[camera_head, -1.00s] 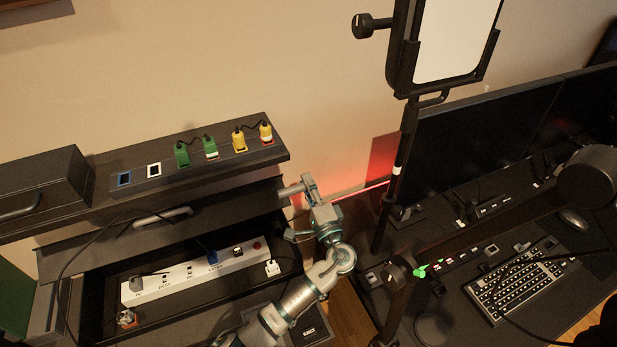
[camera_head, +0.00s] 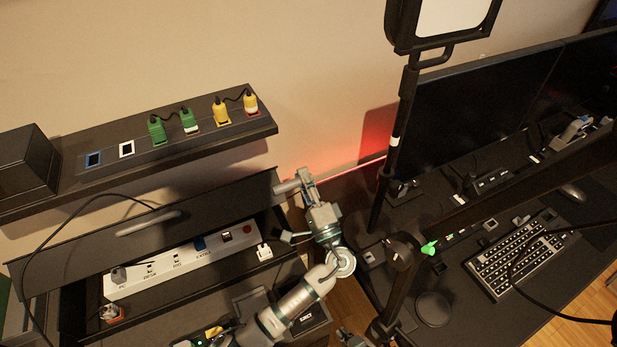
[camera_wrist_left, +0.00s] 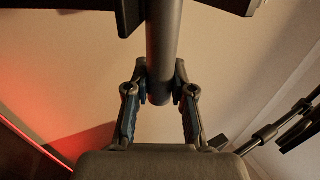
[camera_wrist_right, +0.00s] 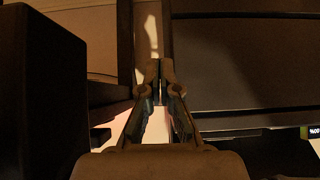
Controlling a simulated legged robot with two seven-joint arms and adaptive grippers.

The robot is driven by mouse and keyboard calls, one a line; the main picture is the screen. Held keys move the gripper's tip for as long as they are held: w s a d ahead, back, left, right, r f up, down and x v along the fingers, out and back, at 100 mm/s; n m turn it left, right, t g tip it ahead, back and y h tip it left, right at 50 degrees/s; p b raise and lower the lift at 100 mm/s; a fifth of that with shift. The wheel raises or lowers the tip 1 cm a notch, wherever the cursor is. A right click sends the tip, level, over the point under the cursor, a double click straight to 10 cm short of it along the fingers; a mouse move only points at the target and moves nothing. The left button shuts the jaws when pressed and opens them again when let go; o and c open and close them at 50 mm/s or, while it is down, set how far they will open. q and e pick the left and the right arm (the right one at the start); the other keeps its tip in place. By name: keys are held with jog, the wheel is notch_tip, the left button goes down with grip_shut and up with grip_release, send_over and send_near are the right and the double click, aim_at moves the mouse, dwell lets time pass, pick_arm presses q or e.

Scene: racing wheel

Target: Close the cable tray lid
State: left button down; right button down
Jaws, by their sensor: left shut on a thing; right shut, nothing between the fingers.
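The cable tray lid (camera_head: 90,245) is a long dark panel with a grey handle (camera_head: 150,222) on its face. It stands tilted open above the cable tray, whose white power strip (camera_head: 180,260) shows below it. My left gripper (camera_head: 300,182) is at the lid's right end, at a short grey rod (camera_head: 287,187) there. In the left wrist view my left gripper (camera_wrist_left: 162,78) is shut on a dark round rod (camera_wrist_left: 163,40). My right gripper (camera_wrist_right: 160,68) is shut and empty in front of dark panels in its wrist view. Its place in the head view is unclear.
A shelf with green and yellow plugs (camera_head: 190,121) runs above the lid. A thin black cable (camera_head: 60,235) crosses the lid's left part. To the right are a black stand pole (camera_head: 390,170), monitors (camera_head: 480,115) and a keyboard (camera_head: 520,255).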

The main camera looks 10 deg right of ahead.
pick_arm(q)
jog(key=shift+w+a+f+y, duration=0.2)
jog(key=shift+a+y, duration=0.2)
jog(key=shift+a, duration=0.05)
jog(key=c, duration=1.1)
grip_release()
jog(key=shift+c, duration=0.2)
jog(key=shift+o, duration=0.9)
jog(key=shift+a, duration=0.25)
jog(key=shift+a+r, duration=0.15)
jog(key=shift+a, duration=0.1)
jog(key=shift+s+d, duration=0.2)
jog(key=shift+s, duration=0.15)
jog(key=a+v, duration=0.1)
jog(key=v, duration=1)
jog(key=shift+f, duration=0.25)
